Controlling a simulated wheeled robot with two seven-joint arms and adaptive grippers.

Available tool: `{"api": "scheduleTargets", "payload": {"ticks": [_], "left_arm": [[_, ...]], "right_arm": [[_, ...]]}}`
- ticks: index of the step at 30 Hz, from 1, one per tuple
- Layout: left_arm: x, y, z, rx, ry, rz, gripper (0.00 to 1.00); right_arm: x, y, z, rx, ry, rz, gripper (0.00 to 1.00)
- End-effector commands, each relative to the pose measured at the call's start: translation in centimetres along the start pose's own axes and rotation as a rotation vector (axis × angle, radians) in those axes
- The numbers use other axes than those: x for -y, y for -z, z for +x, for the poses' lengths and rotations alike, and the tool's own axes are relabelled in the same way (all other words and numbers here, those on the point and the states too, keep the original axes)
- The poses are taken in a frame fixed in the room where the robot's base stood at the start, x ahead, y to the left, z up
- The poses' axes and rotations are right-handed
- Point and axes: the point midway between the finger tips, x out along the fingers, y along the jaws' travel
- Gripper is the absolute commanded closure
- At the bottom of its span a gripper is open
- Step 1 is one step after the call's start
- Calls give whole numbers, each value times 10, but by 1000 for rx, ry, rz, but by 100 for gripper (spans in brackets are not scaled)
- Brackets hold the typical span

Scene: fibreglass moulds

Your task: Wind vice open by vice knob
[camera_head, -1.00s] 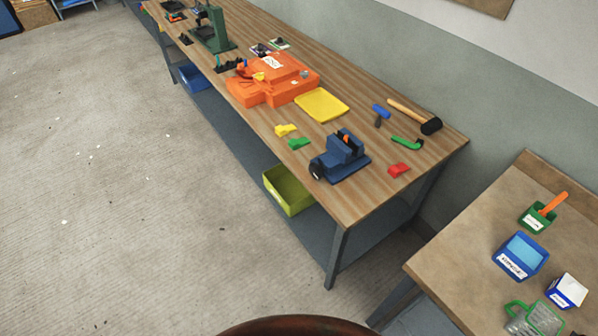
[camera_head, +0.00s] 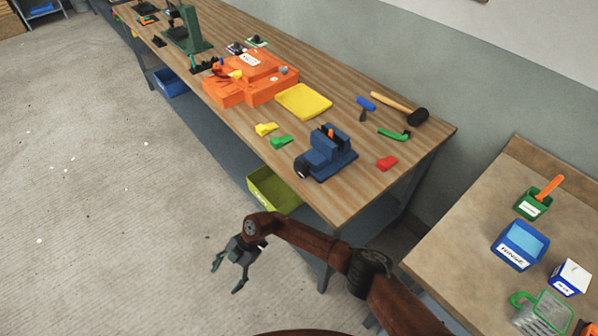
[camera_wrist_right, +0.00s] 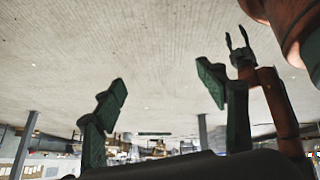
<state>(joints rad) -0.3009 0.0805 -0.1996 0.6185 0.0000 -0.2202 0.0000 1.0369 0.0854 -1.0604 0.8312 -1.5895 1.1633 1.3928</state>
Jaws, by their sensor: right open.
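The blue vice (camera_head: 338,162) stands on the wooden bench near its front right part. Its round dark vice knob (camera_head: 302,168) faces the bench's front edge. A small orange and black thing shows between the vice jaws. My right gripper (camera_head: 227,279) is open and empty, hanging over the floor in front of the bench, left of and well short of the knob. In the right wrist view its two green fingers (camera_wrist_right: 165,88) are wide apart with nothing between them. Another gripper, which looks like my left (camera_wrist_right: 237,38), shows small there with its fingers apart; the head view does not show it.
On the bench (camera_head: 342,204), green (camera_head: 282,142), yellow (camera_head: 266,129) and red (camera_head: 387,163) pieces lie around the vice. A yellow plate (camera_head: 303,101), an orange mould (camera_head: 250,80) and a hammer (camera_head: 400,107) lie behind. A side table (camera_head: 450,240) stands at the right.

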Motion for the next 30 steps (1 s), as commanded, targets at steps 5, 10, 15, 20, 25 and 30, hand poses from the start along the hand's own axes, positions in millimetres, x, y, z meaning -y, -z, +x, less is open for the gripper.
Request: {"api": "scheduleTargets", "payload": {"ticks": [5,10,15,20,25,30], "left_arm": [[-1,-6,15,11,-1,0,60],[-2,-11,24,18,-2,0,60],[-2,-13,30,22,-3,0,60],[-2,-14,32,23,-3,1,60],[-2,-14,33,23,-3,1,60],[-3,-15,36,26,-4,1,60]], "right_arm": [[14,-76,-70,591,281,-59,34],[-14,-130,-209,1213,296,20,34],[-44,-127,-327,1645,158,117,34],[-56,-116,-375,1810,69,163,34],[-55,-123,-384,1832,56,173,34],[-51,-145,-388,1828,59,174,34]]}}
